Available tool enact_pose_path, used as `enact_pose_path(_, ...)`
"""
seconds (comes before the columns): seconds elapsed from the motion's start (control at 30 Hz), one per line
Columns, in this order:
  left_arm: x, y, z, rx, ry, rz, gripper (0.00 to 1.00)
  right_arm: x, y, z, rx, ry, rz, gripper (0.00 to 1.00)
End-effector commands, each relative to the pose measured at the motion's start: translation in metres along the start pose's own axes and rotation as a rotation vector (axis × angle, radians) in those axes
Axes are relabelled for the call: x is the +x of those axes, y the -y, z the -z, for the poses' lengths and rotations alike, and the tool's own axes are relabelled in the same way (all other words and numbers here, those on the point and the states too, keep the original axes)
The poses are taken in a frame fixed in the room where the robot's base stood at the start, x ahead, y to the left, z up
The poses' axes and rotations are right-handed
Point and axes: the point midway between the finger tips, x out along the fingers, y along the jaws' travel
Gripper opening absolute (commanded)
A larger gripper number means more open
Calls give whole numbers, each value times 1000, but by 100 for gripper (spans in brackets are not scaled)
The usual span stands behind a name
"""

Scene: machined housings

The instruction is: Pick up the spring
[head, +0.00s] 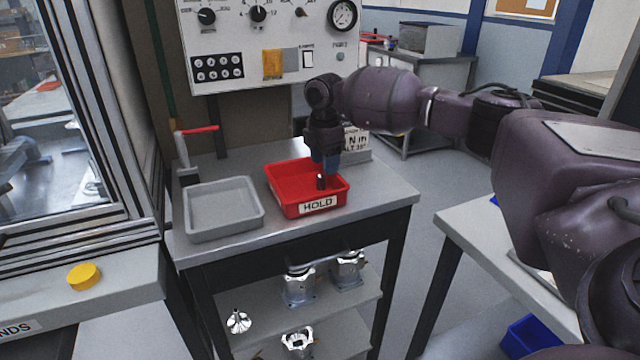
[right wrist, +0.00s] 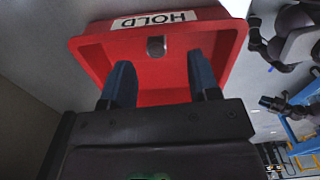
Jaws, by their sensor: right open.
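A red bin marked HOLD (head: 284,203) stands on the metal bench top; it also shows in the right wrist view (right wrist: 225,50). A small dark cylindrical piece (head: 320,182) is inside it near the front wall. It may be the spring, but I cannot make out coils. The piece also shows in the right wrist view (right wrist: 156,46), beyond the fingertips and between their lines. My right gripper (head: 327,164) points down over the bin, open and empty, its blue fingers (right wrist: 158,62) apart. My left gripper is not in view.
An empty grey tray (head: 222,210) stands left of the bin. A red-handled clamp (head: 190,150) is behind the tray. A control panel (head: 270,45) rises behind the bench. Machined housings (head: 299,287) sit on the shelves below. A yellow button (head: 84,276) is at left.

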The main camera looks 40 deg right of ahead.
Motion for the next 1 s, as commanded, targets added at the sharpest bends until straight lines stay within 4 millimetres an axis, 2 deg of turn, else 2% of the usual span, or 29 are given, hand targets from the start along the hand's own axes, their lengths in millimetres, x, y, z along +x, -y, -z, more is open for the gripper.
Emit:
enact_pose_path(0.13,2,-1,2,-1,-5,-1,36,9,-1,1,0,0,0,56)
enact_pose_path(0.3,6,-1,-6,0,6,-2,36,35,-5,4,0,2,5,56)
enact_pose_path(0.43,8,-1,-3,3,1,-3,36,48,-5,4,1,1,3,56)
enact_pose_path(0.77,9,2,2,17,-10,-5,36,52,-5,4,2,-1,-2,56)
enact_pose_path(0.8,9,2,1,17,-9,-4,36,52,-5,4,1,-1,-2,54)
enact_pose_path(1.0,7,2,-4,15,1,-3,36,52,-5,4,1,-1,-2,24)
